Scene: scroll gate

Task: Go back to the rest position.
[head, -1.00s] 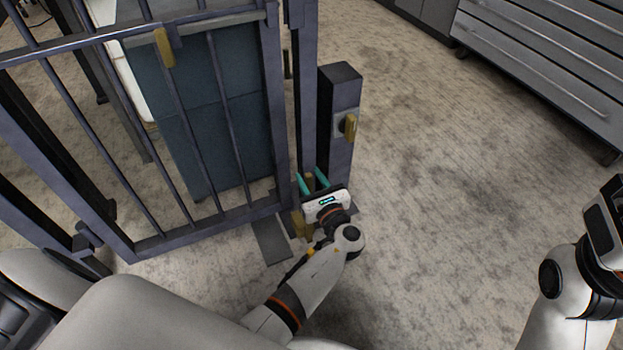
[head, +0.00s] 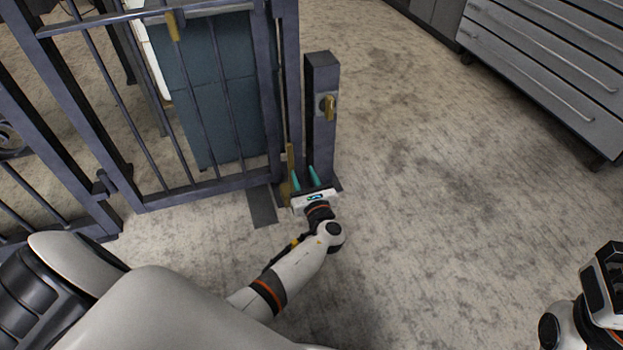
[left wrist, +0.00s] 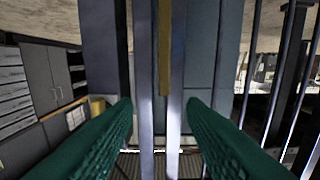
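My left gripper (head: 304,178) is open, its two teal fingers apart and pointing at the foot of the gate's latch side. In the left wrist view (left wrist: 160,108) the fingers are also spread, with no object held between them. Upright gate bars and a brass-coloured strip (left wrist: 164,50) stand beyond them. The barred metal gate (head: 190,192) fills the left of the head view. A short dark post (head: 321,75) with a brass latch piece (head: 329,108) stands just beyond my left gripper. My right gripper (head: 604,285) is at the right edge; its fingers cannot be made out.
A brass upright handle (head: 291,165) is close to my left gripper's left finger. A dark blue panel (head: 205,90) stands behind the bars. Grey drawer cabinets (head: 550,60) are at the top right. The floor (head: 450,200) between post and cabinets is clear.

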